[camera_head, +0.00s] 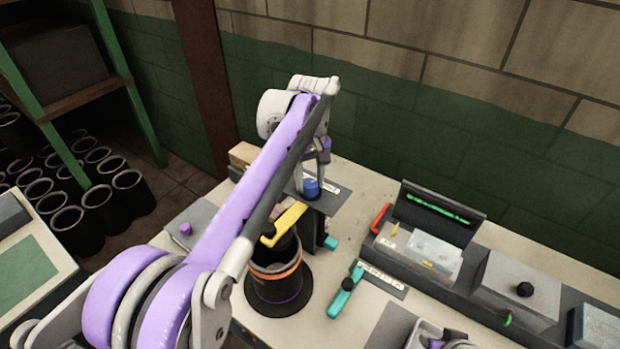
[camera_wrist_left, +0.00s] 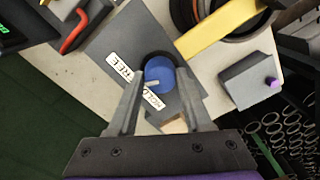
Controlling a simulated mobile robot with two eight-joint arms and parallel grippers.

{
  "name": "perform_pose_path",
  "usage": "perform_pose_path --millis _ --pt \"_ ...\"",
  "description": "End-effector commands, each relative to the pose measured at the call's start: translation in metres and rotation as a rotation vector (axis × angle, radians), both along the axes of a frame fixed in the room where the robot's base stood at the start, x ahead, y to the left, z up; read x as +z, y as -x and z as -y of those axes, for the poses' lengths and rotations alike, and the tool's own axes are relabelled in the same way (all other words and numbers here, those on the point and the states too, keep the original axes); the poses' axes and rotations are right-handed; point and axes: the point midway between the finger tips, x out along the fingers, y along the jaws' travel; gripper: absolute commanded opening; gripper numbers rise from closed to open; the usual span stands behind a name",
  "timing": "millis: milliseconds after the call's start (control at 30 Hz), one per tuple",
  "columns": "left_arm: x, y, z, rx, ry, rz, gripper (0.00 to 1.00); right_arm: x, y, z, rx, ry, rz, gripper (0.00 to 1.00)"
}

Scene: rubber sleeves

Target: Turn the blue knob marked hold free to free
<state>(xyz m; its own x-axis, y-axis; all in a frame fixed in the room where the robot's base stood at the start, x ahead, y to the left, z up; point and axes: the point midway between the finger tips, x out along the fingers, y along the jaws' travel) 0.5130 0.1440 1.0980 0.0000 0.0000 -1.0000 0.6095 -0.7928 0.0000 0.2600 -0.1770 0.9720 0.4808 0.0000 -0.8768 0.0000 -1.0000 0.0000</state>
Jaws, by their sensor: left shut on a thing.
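The blue knob (camera_head: 311,187) stands on a dark grey plate at the back of the workbench. In the left wrist view the knob (camera_wrist_left: 160,73) carries a short white pointer mark on its lower left. A white FREE label (camera_wrist_left: 120,67) lies to its left and a HOLD label (camera_wrist_left: 153,97), partly hidden, lies just below it. The pointer lies between the two labels; its exact aim is hard to tell. My left gripper (camera_wrist_left: 160,86) is shut on the knob, one finger on each side. In the head view my left gripper (camera_head: 312,174) reaches the knob from above.
A black cylinder with an orange band (camera_head: 277,278) and a yellow bar (camera_head: 285,225) stand close in front of the knob. A teal-handled part (camera_head: 346,292), a red handle (camera_head: 380,217) and grey fixtures (camera_head: 520,285) lie to the right. The wall is behind.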

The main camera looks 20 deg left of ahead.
Motion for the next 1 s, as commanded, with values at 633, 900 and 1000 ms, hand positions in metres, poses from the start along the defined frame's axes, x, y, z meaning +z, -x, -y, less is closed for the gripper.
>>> perform_pose_path --millis 633,900,1000 --pt "-0.0002 0.0001 0.0 -0.104 0.0 0.0 0.0 0.0024 -0.0011 0.0 0.0 0.0 0.002 0.37" --pt "-0.0003 0.0001 0.0001 -0.103 0.0 0.0 0.73 0.0023 -0.0011 0.0 0.0 0.0 0.002 0.37" --pt "-0.0002 0.0001 0.0001 -0.103 0.0 0.0 0.8 0.0024 -0.0011 0.0 0.0 0.0 0.002 0.37"
